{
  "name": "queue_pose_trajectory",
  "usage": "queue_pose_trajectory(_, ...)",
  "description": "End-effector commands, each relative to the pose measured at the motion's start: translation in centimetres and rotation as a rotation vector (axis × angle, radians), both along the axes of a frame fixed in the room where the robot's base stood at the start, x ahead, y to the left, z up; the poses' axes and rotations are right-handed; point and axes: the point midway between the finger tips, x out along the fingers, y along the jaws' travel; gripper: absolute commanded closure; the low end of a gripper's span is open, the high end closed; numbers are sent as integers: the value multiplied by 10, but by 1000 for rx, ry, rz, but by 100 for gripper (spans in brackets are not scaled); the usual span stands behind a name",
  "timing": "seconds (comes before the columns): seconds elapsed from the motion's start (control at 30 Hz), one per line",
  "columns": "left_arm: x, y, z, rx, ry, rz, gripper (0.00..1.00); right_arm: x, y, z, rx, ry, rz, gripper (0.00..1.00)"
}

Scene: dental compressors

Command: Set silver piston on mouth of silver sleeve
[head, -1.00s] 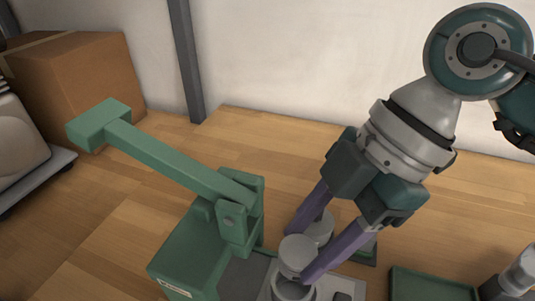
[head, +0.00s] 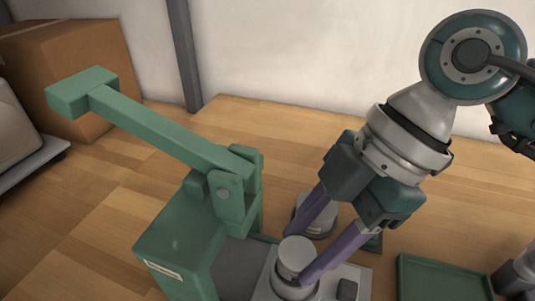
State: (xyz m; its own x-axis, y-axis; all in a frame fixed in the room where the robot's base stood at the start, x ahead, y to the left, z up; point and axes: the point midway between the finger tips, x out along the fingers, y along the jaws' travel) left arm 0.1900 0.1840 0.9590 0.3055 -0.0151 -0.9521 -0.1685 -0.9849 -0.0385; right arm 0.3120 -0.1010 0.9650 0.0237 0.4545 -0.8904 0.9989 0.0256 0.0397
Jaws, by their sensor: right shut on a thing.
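The silver piston (head: 296,253) is a short, light-grey cylinder, held upright between the purple fingers of my right gripper (head: 298,257). The gripper is shut on it, one finger behind and one at the front right. The silver sleeve (head: 291,291) stands directly below in the grey fixture plate. The piston's lower end is at the sleeve's mouth and covers the opening. I cannot tell whether its weight rests there. My left gripper is not in view.
A green press with a raised lever arm (head: 160,130) stands close on the left. Another round silver part (head: 318,222) is behind the fingers. A green tray (head: 440,276) lies at the right. A cardboard box (head: 70,75) is at the back left. The wooden table behind is clear.

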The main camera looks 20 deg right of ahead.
Motion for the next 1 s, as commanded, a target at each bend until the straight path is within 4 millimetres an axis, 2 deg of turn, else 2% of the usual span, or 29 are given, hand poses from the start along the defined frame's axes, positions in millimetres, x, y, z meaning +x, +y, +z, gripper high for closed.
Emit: queue_pose_trajectory(1.0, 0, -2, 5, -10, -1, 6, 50, 0, 0, -3, 0, 0, 1, 100)
